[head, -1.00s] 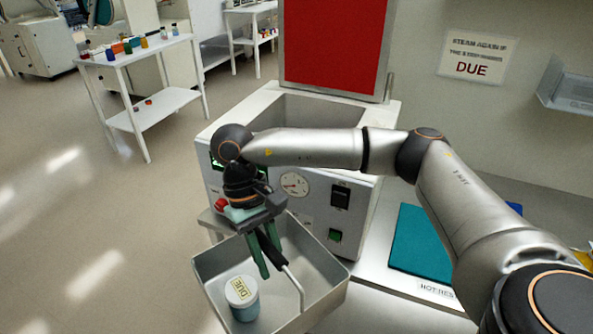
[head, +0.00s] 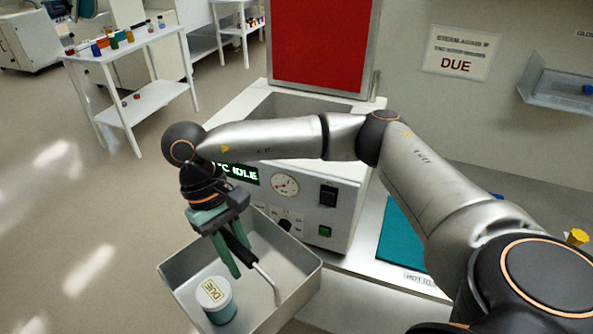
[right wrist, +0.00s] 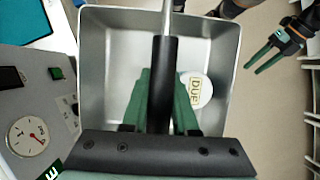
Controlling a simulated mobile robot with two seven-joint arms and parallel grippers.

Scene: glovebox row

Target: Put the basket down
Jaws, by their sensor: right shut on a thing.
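The basket (head: 292,272) is an open grey metal tray with a bent rod handle and a black grip. It hangs in front of the machine, low in the head view. My right gripper (head: 234,262) is shut on the black grip (right wrist: 162,85), its green fingers on either side. A jar (head: 216,302) with a white lid marked DUE stands inside the basket; its lid also shows in the right wrist view (right wrist: 196,90). My left gripper (right wrist: 257,62) shows at the upper right of the right wrist view, empty, its green fingers apart, beside the basket.
The machine (head: 305,208) has a gauge, a display reading IDLE and a raised red lid (head: 320,45). A teal mat (head: 398,240) lies on the bench to its right, partly behind my arm. A white table (head: 125,55) with small bottles stands at the back left.

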